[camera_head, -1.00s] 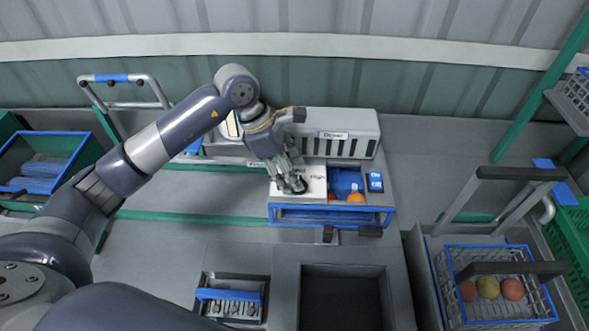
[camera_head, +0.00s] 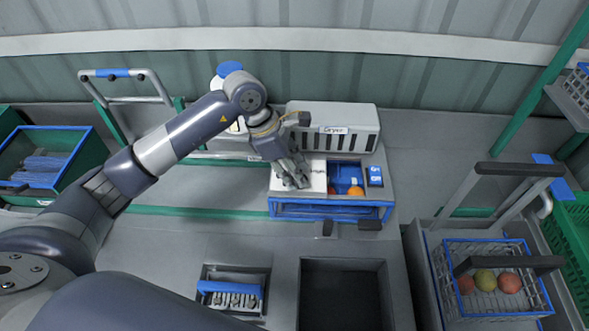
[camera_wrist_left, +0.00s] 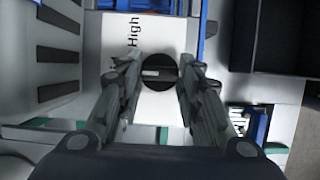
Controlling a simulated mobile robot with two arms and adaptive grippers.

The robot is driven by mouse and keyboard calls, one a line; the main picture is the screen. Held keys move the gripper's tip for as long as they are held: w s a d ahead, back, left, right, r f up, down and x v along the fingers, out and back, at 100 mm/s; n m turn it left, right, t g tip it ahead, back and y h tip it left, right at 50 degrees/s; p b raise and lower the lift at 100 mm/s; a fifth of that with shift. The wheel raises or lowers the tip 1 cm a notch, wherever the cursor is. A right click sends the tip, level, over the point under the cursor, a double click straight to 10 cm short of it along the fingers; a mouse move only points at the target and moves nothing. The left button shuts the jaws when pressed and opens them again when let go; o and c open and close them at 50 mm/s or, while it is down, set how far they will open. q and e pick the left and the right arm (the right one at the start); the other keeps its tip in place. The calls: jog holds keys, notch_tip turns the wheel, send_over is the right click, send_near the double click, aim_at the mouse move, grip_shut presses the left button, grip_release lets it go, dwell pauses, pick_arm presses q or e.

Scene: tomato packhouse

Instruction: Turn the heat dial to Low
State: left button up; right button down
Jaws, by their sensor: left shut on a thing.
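The heat dial (camera_wrist_left: 160,73) is a round black knob on a white panel (camera_wrist_left: 185,30) in front of the grey dryer (camera_head: 345,115). My left gripper (camera_head: 298,182) is over the panel, with its fingers on either side of the knob. In the left wrist view the gripper (camera_wrist_left: 158,78) is shut on the dial. A light pointer bar on the knob points left there, toward the vented dryer side. The word High (camera_wrist_left: 133,31) is printed at the upper left of the knob. No Low label can be read. My right gripper is not in view.
A blue-framed bin (camera_head: 330,212) with an orange fruit (camera_head: 355,190) adjoins the panel. A dark empty basin (camera_head: 343,262) and a small tray (camera_head: 232,270) with a blue handle lie in front. A wire basket (camera_head: 540,312) of tomatoes stands at right.

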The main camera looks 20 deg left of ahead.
pick_arm(q)
jog(key=shift+f+n+t+b, duration=0.15)
jog(key=shift+n+t+b, duration=0.45)
jog(key=shift+n+b, duration=0.65)
jog(key=n+b, duration=0.1)
jog(key=n+t+y+b, duration=0.1)
jog(key=n+b, duration=0.1)
jog(key=shift+s+d+n, duration=0.15)
jog(key=shift+n, duration=0.1)
jog(key=n+y+b, duration=0.1)
jog(key=n+b, duration=0.2)
jog(key=shift+s+d+n+t+b, duration=0.1)
jog(key=shift+d+n+t+b, duration=0.05)
jog(key=shift+n+t+b, duration=0.25)
jog(key=shift+r+n+y+b, duration=0.2)
jog(key=shift+n+y+b, duration=0.35)
jog(key=shift+n, duration=0.35)
jog(key=o, duration=1.1)
jog(key=shift+c, duration=0.2)
